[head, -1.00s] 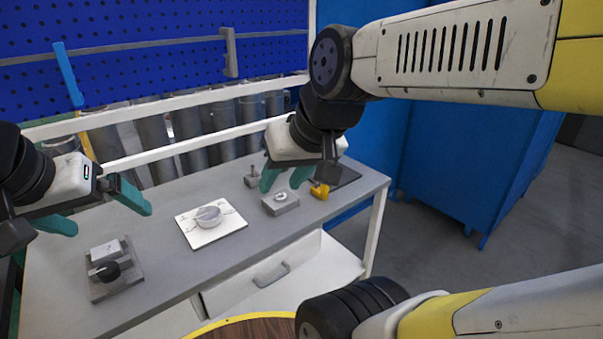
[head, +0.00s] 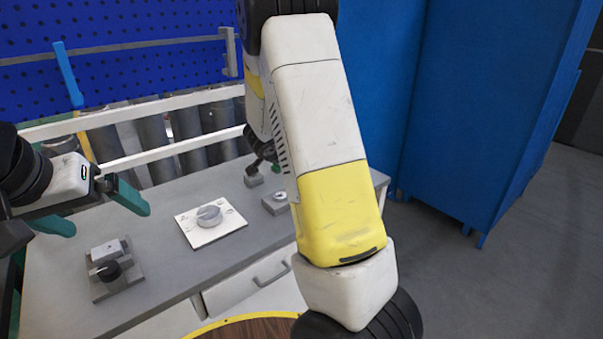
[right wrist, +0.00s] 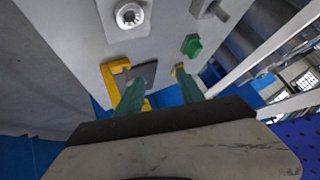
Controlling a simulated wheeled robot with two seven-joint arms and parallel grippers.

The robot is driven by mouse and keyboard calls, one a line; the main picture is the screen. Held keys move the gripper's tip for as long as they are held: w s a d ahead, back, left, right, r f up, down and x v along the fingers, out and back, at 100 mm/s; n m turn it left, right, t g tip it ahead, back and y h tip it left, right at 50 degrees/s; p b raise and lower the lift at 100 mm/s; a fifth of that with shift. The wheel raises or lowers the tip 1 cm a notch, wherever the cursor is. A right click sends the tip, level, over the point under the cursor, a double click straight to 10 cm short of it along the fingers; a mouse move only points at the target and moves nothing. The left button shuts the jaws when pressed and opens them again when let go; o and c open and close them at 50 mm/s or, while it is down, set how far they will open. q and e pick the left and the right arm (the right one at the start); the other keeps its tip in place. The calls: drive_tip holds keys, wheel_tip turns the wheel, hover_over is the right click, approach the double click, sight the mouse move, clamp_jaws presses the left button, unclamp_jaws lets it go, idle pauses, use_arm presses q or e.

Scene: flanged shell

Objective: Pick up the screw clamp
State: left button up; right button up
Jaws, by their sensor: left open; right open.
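The screw clamp appears to be the yellow C-shaped frame (right wrist: 113,77) at the table edge in the right wrist view. It is partly hidden behind one finger of my right gripper (right wrist: 158,80). That gripper is open over the clamp, with nothing visibly gripped; I cannot tell whether a finger touches it. A dark plate (right wrist: 146,73) lies beside the frame, between the fingers. In the head view my right arm hides the clamp and most of the right gripper. My left gripper (head: 110,218) is open and empty above the table's left part.
The grey table (head: 165,262) holds a white plate (head: 232,226) with a round grey part, a block with a black knob (head: 108,270), and a small block with a ring (right wrist: 130,15). A green block (right wrist: 191,46) is near the clamp. Blue cabinets (head: 470,110) stand right.

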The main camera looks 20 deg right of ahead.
drive_tip(key=s+d+f+m+g+h, duration=0.1)
drive_tip(key=d+h, duration=0.1)
drive_tip(key=s+d+f+g+h, duration=0.1)
drive_tip(key=d+f+h, duration=0.1)
drive_tip(key=d, duration=0.1)
drive_tip(key=s+d+f+m+g+h, duration=0.1)
drive_tip(key=d+f, duration=0.1)
drive_tip(key=shift+s+d+f+m+g+h, duration=0.1)
drive_tip(key=shift+d+f+m+g+h, duration=0.1)
drive_tip(key=shift+f+m+g+h, duration=0.15)
drive_tip(key=shift+s+d+h, duration=0.15)
drive_tip(key=shift+d+h, duration=0.2)
drive_tip(key=shift+d+f, duration=0.25)
drive_tip(key=shift+d, duration=0.55)
drive_tip(key=x, duration=0.6)
drive_tip(key=shift+d+f, duration=0.1)
drive_tip(key=shift+f, duration=0.3)
clamp_jaws()
